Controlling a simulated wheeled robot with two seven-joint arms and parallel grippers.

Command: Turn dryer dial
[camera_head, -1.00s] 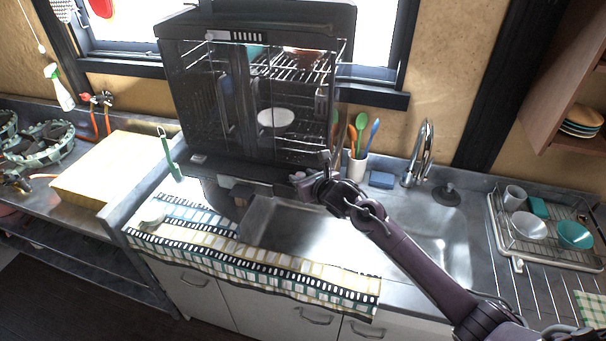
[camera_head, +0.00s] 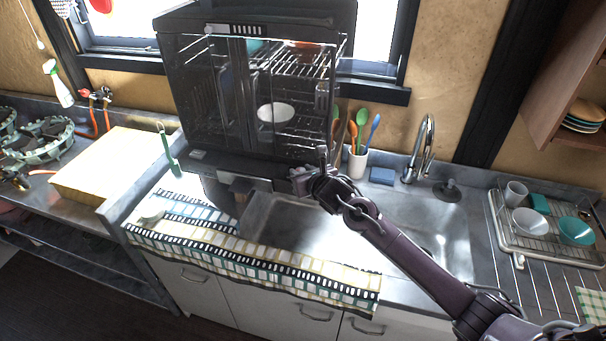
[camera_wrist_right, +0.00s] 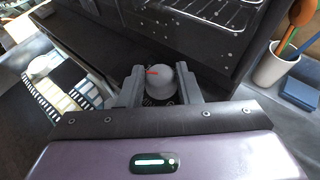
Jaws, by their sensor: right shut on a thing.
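The dish dryer (camera_head: 255,90) is a dark cabinet with clear doors and wire racks, standing behind the sink. Its grey round dial (camera_wrist_right: 161,82), with a red mark, sits low on the front and shows in the right wrist view. My right gripper (camera_head: 303,178) is at the dryer's lower right front. In the right wrist view my right gripper (camera_wrist_right: 160,84) has one finger on each side of the dial and is shut on it. In the head view the gripper hides the dial. My left gripper is not in view.
The steel sink (camera_head: 280,228) lies below the dryer, with a faucet (camera_head: 424,150) to the right. A white cup of utensils (camera_head: 357,163) and a blue sponge (camera_head: 382,176) stand close right of the gripper. A dish rack (camera_head: 545,235) is at far right.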

